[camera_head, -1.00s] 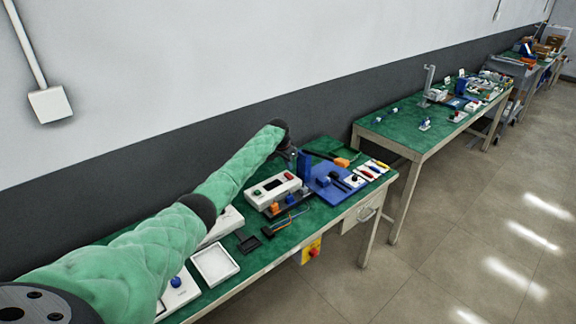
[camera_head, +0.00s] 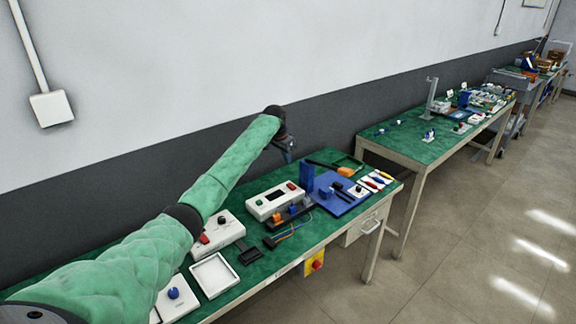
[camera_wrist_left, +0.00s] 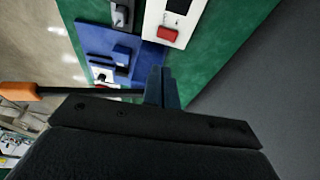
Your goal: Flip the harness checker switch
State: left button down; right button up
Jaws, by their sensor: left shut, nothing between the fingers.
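A white box with a dark display, a green button and a red switch (camera_head: 275,201), which looks like the harness checker, sits on the green bench top. Its red switch (camera_wrist_left: 168,34) shows at the top of the left wrist view, beside the dark display. Whether the switch is on or off is too small to tell. My left gripper (camera_head: 290,157) is raised above the bench, behind the white box near the wall. Its fingers (camera_wrist_left: 163,88) are shut and empty in the left wrist view, apart from the switch. My right gripper is in neither view.
A blue board (camera_head: 338,196) with an upright blue block lies right of the box. A white tray (camera_head: 214,276) and another white box (camera_head: 219,231) stand left.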

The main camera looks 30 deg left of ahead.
pick_arm(q)
jog(key=shift+r, duration=0.2)
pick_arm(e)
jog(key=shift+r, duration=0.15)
